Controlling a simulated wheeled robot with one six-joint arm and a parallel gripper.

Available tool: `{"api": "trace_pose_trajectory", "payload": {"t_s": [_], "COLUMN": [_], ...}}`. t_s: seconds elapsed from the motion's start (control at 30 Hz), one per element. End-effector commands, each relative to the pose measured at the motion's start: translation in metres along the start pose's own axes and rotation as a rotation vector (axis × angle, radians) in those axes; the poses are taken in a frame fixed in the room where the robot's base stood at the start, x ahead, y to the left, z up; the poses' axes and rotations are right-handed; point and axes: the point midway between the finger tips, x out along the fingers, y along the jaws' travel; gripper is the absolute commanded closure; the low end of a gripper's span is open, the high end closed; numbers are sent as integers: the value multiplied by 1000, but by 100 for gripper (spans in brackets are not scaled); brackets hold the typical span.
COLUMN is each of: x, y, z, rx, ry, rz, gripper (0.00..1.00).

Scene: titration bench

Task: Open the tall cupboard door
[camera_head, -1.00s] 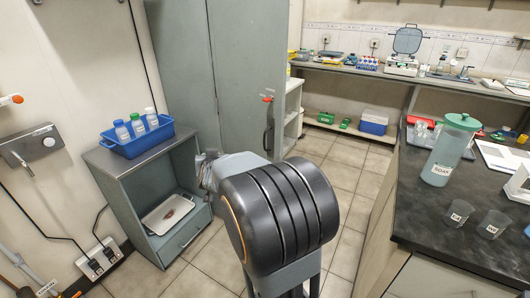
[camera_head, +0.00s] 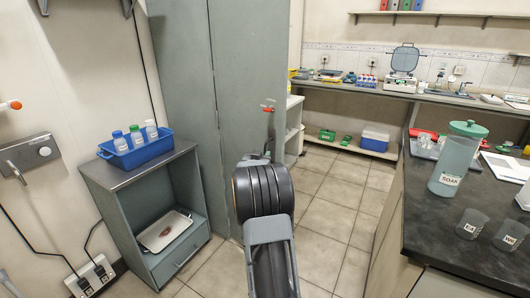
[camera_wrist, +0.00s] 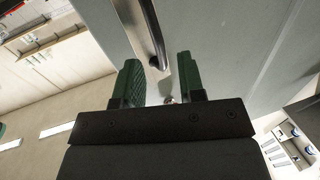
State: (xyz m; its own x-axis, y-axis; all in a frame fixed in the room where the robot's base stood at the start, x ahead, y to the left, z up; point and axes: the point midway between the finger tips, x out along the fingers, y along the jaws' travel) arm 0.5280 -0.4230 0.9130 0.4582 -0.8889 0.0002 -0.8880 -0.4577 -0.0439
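The tall grey-green cupboard door (camera_head: 243,70) stands at the middle left of the head view and looks shut. In the wrist view the curved metal handle (camera_wrist: 153,38) runs from the top down to between the fingertips. My gripper (camera_wrist: 160,75) is open, with its two green fingers apart on either side of the handle's lower end. I cannot tell whether either finger touches it. In the head view my arm hides most of the gripper.
A low cabinet (camera_head: 128,190) with a blue bin of bottles (camera_head: 137,150) on top stands left of the cupboard. A dark bench (camera_head: 455,225) with a green-lidded jar (camera_head: 457,158) and beakers is at right. The tiled floor (camera_head: 335,205) between them is clear.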

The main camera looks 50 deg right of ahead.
Motion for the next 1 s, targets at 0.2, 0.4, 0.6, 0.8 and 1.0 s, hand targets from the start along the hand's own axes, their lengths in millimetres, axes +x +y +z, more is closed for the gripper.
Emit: {"api": "trace_pose_trajectory", "payload": {"t_s": [0.2, 0.4, 0.6, 0.8, 1.0], "x": [29, 41, 44, 43, 43], "y": [0, 0, 0, 0, 0], "z": [0, 0, 0, 0, 0], "rx": [-1, 0, 0, 0, 0], "ry": [0, 0, 0, 0, 0], "rz": [1, -1, -1, -1, -1], "gripper": [64, 64, 64, 67, 87]}}
